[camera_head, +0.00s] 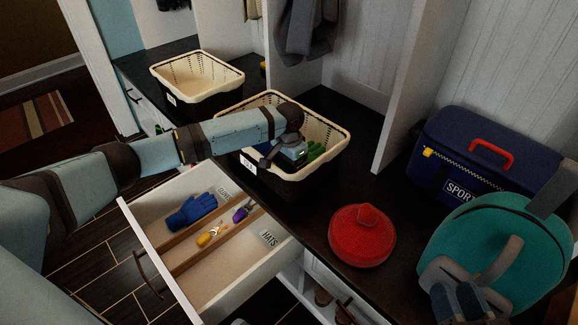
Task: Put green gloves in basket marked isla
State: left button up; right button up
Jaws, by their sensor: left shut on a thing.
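My left gripper (287,158) is inside the nearer basket (338,133), which has a cream lining, a black outside and a small white label at its front left corner. I cannot read the label's name for sure. The green gloves (316,150) show as a green patch beside the gripper, within the basket's rim. The gripper is shut on them, and its fingertips are mostly hidden by the gripper body.
A similar basket (178,68) stands further back left. An open drawer (215,284) below holds a blue glove (191,211) and small yellow and purple items. On the bench are a red lidded round object (361,236), a blue sport box (462,160) and a teal backpack (500,230).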

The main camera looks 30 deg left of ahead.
pick_arm(q)
jog(key=shift+f+p, duration=0.5)
jog(key=shift+p, duration=0.05)
jog(key=o, duration=0.8)
jog(key=shift+r+b, duration=0.45)
jog(key=shift+r, duration=0.45)
notch_tip(320, 180, up, 10)
jog(key=p, duration=0.5)
jog(key=shift+r, duration=0.7)
pick_arm(e)
notch_tip(320, 180, up, 6)
jog(key=t, duration=0.2)
jog(key=shift+s+d+r+m+t, duration=0.15)
jog(key=shift+d+r+m+t, duration=0.15)
jog(key=shift+d+m, duration=0.15)
jog(key=shift+f, duration=0.1)
